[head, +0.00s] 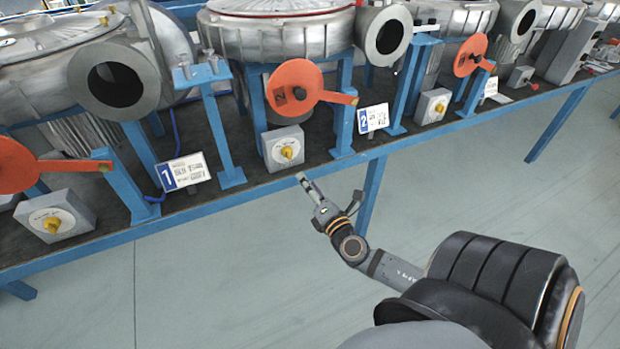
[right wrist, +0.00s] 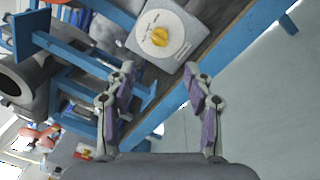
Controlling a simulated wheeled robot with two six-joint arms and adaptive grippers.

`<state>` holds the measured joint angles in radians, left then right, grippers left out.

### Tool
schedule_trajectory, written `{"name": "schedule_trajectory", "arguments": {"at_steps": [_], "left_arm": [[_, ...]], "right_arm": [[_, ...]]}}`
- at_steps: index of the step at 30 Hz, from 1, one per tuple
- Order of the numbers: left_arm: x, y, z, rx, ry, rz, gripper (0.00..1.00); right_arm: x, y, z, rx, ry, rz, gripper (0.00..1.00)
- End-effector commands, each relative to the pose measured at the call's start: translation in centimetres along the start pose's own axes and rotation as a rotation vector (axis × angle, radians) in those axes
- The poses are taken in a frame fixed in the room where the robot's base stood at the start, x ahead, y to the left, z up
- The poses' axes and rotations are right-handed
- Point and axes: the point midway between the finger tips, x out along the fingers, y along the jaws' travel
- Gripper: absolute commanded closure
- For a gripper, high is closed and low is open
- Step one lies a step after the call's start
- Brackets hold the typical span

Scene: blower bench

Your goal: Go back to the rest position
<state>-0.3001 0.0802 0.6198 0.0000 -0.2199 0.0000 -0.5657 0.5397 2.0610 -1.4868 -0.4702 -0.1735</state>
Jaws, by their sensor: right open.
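My right gripper (head: 312,187) is in front of the bench edge, just below the middle switch box (head: 283,148) with its yellow knob. In the right wrist view, my right gripper (right wrist: 160,88) is open, with two purple-padded fingers apart and nothing between them. The switch box (right wrist: 163,35) with its yellow knob (right wrist: 160,37) lies beyond the fingertips, apart from them. My left gripper is not in view.
The blue-framed bench (head: 235,197) carries several metal blowers (head: 280,30), red discs (head: 295,87) with handles, and a number 1 card (head: 183,172). Another switch box (head: 54,215) sits at left. The floor (head: 240,270) in front is clear.

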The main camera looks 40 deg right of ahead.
Motion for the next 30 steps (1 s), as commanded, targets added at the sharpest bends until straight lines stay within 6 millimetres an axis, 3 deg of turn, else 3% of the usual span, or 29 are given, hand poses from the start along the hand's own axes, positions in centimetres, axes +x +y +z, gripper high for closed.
{"name": "schedule_trajectory", "arguments": {"at_steps": [17,20,23,26,27,30], "left_arm": [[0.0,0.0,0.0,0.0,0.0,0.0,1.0],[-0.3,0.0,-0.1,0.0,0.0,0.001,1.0],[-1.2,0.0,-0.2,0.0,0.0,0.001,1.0],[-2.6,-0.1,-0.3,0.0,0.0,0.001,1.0],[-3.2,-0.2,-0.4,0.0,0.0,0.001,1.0],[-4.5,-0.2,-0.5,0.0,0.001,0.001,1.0]], "right_arm": [[-0.4,0.0,0.0,0.0,0.0,0.0,0.47],[-0.4,-1.1,0.0,0.019,0.001,-0.031,0.47],[-0.6,-5.7,-0.3,0.104,0.004,-0.155,0.47],[-2.3,-13.5,-1.4,0.263,-0.007,-0.368,0.47],[-3.6,-16.8,-2.2,0.341,-0.019,-0.461,0.47],[-8.0,-24.2,-4.6,0.548,-0.066,-0.691,0.47]]}}
